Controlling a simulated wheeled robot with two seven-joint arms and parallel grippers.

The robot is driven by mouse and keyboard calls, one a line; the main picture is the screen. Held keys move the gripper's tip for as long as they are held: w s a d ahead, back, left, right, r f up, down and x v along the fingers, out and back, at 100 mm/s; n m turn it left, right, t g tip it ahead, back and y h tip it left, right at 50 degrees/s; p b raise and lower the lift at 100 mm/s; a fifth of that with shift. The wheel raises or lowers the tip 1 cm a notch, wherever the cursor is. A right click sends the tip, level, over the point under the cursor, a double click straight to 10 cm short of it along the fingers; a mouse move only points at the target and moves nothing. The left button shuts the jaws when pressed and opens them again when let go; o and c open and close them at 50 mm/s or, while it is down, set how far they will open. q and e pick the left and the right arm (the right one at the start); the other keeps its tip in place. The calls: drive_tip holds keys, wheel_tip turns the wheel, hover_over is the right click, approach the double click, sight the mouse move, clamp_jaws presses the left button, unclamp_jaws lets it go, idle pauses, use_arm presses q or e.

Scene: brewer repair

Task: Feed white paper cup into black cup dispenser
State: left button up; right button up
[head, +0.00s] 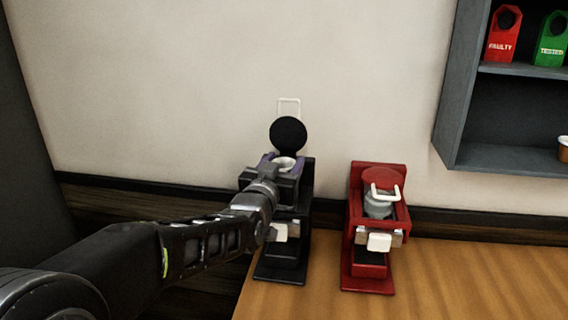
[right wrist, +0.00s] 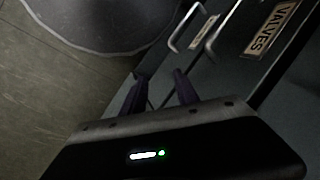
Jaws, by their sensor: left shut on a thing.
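The black cup dispenser (head: 282,262) stands at the left end of the wooden counter, with its round black lid (head: 288,134) raised. The white paper cup (head: 285,162) shows only as a pale rim at the top of the dispenser, below the lid. My left gripper (head: 283,164) is shut on the cup, with purple fingers on both sides of it. My left wrist hides the lower cup, so I cannot tell how deep it sits. My right gripper (right wrist: 161,82) is open and empty in the right wrist view, its purple fingers apart.
A red dispenser (head: 372,268) with a lowered lid stands to the right on the counter (head: 460,285). A grey shelf (head: 452,105) holds red FAULTY and green TESTED tags. Drawers with handles and a VALVES label (right wrist: 270,28) are near my right gripper.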

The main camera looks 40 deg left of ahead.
use_arm(q)
drive_tip(key=o, duration=1.4)
drive_tip(key=shift+c, duration=0.2)
drive_tip(key=shift+s, duration=0.1)
drive_tip(key=b+v, duration=0.2)
drive_tip(key=v, duration=0.4)
drive_tip(key=shift+s+d, duration=0.4)
drive_tip(key=shift+s, duration=0.3)
